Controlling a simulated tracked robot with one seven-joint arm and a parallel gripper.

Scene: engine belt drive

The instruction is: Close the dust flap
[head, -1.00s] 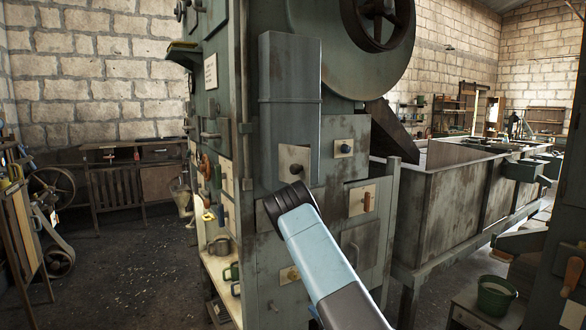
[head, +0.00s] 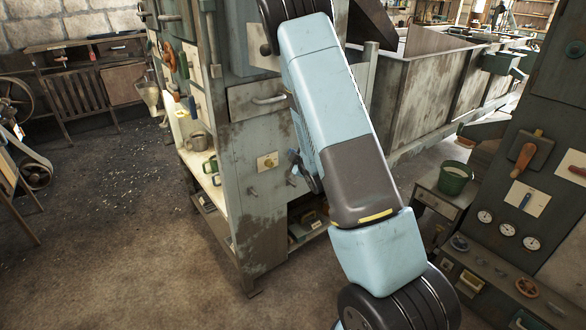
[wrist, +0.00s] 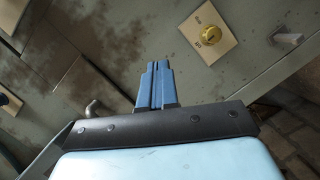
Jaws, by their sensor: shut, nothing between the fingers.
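My gripper (wrist: 157,68) is shut and empty in the wrist view. Its two blue fingers lie side by side in front of a worn grey-green cabinet face (wrist: 150,30). In the head view my arm hides much of the gripper and part of the cabinet front (head: 253,205). A yellow knob on a cream plate (wrist: 209,33) sits up and right of the fingertips in the wrist view. I cannot tell which panel is the dust flap, nor whether it is open or closed. Whether the fingers touch anything is unclear.
A drawer with a bar handle (head: 258,99) is on the cabinet front. An open shelf (head: 307,222) is low down, partly behind my arm. A green bucket (head: 454,178) and a gauge panel (head: 507,230) stand to the right. The floor at left (head: 100,240) is mostly clear.

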